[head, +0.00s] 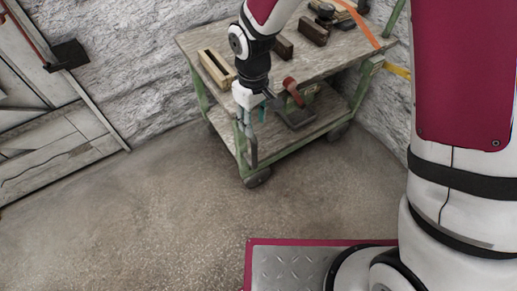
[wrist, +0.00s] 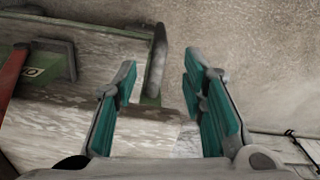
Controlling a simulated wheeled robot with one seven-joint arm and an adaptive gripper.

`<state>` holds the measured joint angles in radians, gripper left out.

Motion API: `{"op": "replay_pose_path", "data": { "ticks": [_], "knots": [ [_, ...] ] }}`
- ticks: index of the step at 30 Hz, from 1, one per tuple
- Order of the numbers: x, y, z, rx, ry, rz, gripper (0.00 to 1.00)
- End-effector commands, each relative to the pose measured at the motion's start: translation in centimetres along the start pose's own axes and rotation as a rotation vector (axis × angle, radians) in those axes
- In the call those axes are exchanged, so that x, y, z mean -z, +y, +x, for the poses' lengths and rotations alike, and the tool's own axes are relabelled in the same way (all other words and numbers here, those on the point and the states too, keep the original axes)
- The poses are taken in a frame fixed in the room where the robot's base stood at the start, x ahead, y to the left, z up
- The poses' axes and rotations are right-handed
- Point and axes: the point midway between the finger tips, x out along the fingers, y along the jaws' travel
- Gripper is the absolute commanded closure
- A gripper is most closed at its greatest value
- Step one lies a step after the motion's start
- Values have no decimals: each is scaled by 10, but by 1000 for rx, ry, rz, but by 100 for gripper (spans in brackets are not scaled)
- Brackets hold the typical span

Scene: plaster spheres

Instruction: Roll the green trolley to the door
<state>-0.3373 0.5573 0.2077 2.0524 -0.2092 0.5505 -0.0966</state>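The green trolley (head: 240,158) stands by the rough wall in the head view, with a worn wooden top, a lower shelf and dark castors. In the wrist view its grey bar-like handle (wrist: 157,62) shows at the trolley's end. My gripper (head: 251,122) is at the trolley's near left corner, pointing down. In the wrist view its teal-padded fingers (wrist: 160,78) are spread apart. The bar appears between and beyond the fingertips; I cannot tell whether they touch it. The plank door (head: 60,150) is at the left of the head view, apart from the trolley.
A wooden box (head: 216,69), dark blocks (head: 313,32) and an orange strap (head: 359,24) are on the trolley top. A red-handled tool (head: 292,92) lies on the lower shelf. The floor (head: 150,195) between trolley and door is clear. My base plate is at the bottom.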

Motion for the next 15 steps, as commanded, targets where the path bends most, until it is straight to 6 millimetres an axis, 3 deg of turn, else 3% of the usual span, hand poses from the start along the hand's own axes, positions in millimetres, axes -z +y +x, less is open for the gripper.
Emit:
{"op": "replay_pose_path", "data": {
  "ticks": [5, 15],
  "knots": [
    [0, -1, 18, 1, -2, -2, 62],
    [-1, -1, 84, 2, -4, -1, 62]
  ]
}}
